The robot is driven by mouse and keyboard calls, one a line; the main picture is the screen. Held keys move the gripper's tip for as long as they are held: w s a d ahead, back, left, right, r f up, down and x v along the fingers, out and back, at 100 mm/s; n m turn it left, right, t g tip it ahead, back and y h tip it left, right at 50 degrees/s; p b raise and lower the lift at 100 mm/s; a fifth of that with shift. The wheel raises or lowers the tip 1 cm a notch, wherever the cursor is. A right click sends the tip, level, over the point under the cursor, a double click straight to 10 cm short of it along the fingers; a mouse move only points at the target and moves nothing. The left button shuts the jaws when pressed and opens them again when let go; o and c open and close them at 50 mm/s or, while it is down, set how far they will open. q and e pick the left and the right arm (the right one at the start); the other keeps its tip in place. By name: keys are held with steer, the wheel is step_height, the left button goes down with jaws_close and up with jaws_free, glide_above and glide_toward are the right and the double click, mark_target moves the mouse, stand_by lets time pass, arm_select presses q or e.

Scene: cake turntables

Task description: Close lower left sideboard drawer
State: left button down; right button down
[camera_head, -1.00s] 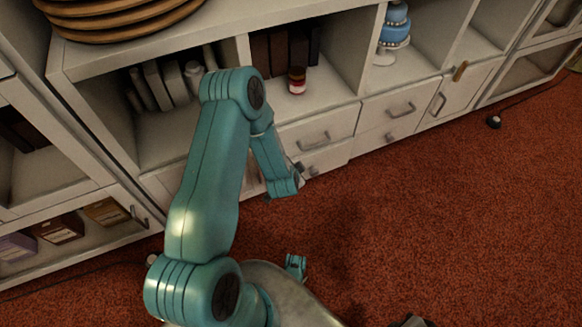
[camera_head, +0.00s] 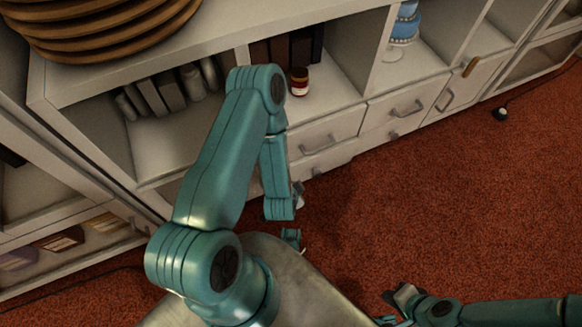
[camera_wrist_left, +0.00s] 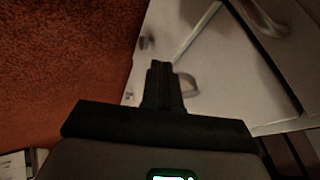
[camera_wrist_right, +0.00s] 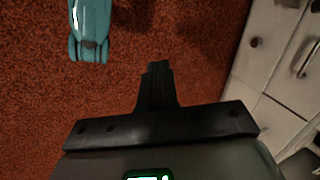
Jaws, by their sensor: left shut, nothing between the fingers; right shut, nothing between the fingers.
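The white sideboard's lower left drawer (camera_head: 335,160) lies under the left drawer with a bar handle (camera_head: 318,146). My left arm hides part of its front, and it looks nearly flush, though I cannot be sure. My left gripper (camera_head: 298,194) is low in front of it, partly hidden by its own arm. My right gripper (camera_head: 402,297) is shut and empty over the carpet, away from the sideboard.
Wooden plates (camera_head: 100,35) sit on top at the left. A small jar (camera_head: 299,82) and a blue cake (camera_head: 404,25) stand in the shelves. Another cabinet (camera_head: 70,215) is at the left.

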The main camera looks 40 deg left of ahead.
arm_select(q)
steer(key=w+a+f+b, duration=0.5)
steer(key=w+a+f, duration=0.1)
steer(key=f, duration=0.1)
steer(key=shift+w+a+f+b, duration=0.15)
steer(key=shift+w+f+b, duration=0.15)
steer(key=shift+f, duration=0.1)
